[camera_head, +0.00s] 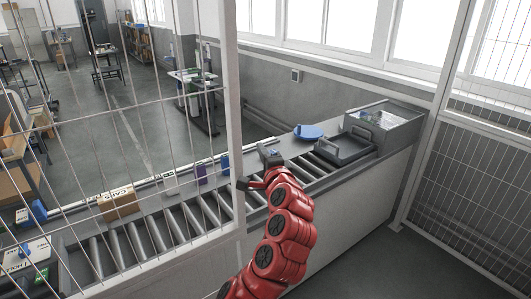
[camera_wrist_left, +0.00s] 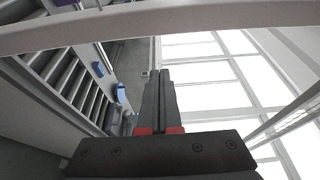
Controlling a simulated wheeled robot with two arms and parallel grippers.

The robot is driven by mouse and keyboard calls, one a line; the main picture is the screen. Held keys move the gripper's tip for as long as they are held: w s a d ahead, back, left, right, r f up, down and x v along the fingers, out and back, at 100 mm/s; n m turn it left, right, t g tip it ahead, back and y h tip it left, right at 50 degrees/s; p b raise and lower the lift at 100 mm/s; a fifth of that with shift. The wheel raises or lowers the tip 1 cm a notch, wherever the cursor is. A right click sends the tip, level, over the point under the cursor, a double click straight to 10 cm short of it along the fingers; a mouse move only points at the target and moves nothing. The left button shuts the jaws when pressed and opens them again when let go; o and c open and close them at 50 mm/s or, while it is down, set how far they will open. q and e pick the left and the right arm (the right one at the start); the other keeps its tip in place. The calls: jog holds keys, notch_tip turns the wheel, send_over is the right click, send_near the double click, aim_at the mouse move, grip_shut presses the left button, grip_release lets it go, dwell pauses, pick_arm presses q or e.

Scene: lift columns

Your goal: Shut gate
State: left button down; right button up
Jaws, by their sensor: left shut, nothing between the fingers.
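The gate (camera_head: 232,110) appears to be the white-framed wire mesh panel at the left of the head view. An open gap lies between its upright edge and the post (camera_head: 430,130) at the right. My left arm reaches up from the bottom through this gap. My left gripper (camera_head: 245,183) is shut and empty beside the gate's upright edge. In the left wrist view its closed dark fingers (camera_wrist_left: 157,80) point toward a white bar (camera_wrist_left: 160,27) that crosses the top. I cannot tell whether they touch it. My right gripper is out of view.
A roller conveyor (camera_head: 150,235) runs behind the gate and the gap. Fixed mesh (camera_head: 475,180) stands at the right. Grey floor (camera_head: 370,260) at the bottom right is clear.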

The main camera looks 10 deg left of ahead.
pick_arm(q)
jog(key=a+p, duration=0.3)
jog(key=a, duration=0.1)
jog(key=shift+p, duration=0.3)
jog(key=shift+f, duration=0.1)
dwell(0.5)
